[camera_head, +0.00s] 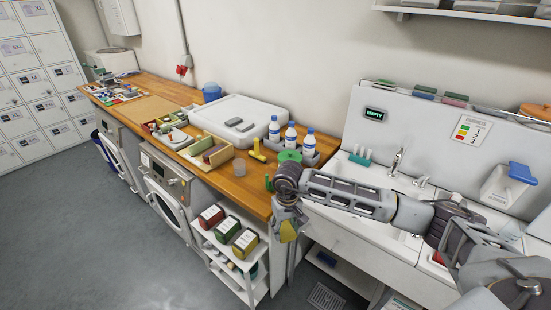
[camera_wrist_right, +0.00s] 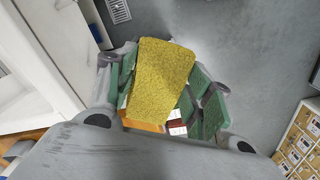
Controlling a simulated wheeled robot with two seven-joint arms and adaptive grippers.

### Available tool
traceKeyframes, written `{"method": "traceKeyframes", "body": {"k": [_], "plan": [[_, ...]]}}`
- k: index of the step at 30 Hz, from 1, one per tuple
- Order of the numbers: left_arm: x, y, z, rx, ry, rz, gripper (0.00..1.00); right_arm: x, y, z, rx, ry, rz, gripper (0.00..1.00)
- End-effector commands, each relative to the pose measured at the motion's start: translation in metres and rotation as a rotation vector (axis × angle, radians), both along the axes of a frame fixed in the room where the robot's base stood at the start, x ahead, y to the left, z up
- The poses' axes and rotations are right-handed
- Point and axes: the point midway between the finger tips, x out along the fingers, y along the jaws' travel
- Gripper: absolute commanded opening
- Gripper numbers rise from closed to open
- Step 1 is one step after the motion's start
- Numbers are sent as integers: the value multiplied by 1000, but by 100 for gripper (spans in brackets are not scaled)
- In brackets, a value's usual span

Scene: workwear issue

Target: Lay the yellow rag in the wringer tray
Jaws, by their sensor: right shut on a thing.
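I cannot tell for sure which thing is the wringer tray; a broad white tray-like piece (camera_head: 215,113) lies on the wooden counter. My left gripper is not in view.
A white shelf rack (camera_head: 236,282) with tins stands below. The sink unit (camera_head: 350,171) is at right. Floor space at left is clear.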

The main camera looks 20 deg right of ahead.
Motion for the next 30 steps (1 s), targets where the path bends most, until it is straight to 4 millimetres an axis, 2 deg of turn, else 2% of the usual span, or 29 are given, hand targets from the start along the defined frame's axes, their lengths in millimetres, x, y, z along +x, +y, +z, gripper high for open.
{"method": "traceKeyframes", "body": {"k": [6,22,30], "plan": [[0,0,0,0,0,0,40,0,0,0,0,0,0,27],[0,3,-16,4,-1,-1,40,0,0,-16,0,0,0,27],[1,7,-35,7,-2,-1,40,0,0,-36,0,0,0,27]]}}
